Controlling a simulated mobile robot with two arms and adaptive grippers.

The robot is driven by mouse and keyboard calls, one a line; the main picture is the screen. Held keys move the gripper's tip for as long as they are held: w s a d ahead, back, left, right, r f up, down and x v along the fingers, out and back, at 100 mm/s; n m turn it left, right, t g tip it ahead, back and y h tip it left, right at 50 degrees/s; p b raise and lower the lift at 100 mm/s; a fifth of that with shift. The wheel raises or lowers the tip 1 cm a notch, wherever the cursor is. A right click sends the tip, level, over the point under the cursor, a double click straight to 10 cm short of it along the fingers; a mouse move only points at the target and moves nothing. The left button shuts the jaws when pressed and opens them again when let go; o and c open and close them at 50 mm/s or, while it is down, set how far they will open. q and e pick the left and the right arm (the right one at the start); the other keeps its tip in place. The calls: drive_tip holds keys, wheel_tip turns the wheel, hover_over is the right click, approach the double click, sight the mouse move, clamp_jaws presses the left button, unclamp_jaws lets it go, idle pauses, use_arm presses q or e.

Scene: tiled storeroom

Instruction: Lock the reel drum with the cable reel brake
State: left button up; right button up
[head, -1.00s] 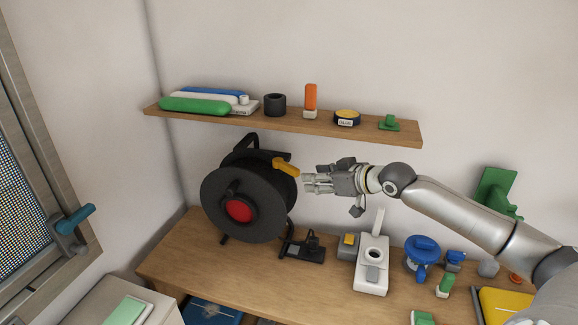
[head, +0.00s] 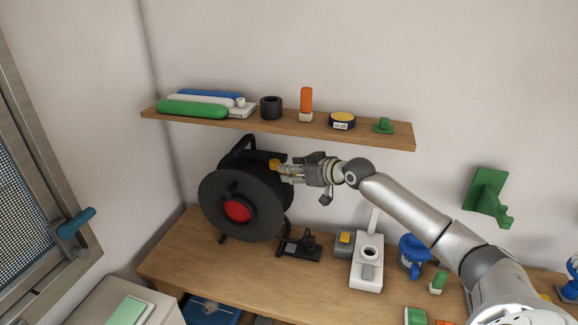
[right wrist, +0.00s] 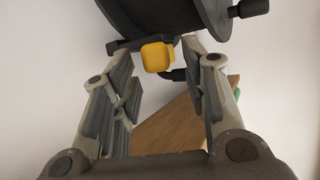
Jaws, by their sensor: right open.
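The black cable reel (head: 240,195) with a red hub stands on the wooden workbench at the left, below the shelf. Its yellow-orange brake lever (head: 274,165) sticks out at the reel's upper right. My right gripper (head: 284,172) is at the lever, its arm reaching in from the right. In the right wrist view the yellow lever (right wrist: 157,57) shows between the open fingers (right wrist: 152,75), near the tips. The reel drum (right wrist: 180,15) fills the top of that view. I cannot tell whether a finger touches the lever. My left gripper is not in view.
A wooden shelf (head: 225,123) with several small items hangs just above the arm. On the bench (head: 205,258) are a black stand (head: 299,248), a white device (head: 367,265) and a blue item (head: 412,252). A window handle (head: 74,228) is at the left.

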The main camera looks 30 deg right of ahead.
drive_tip(key=shift+x, duration=1.15)
clamp_jaws()
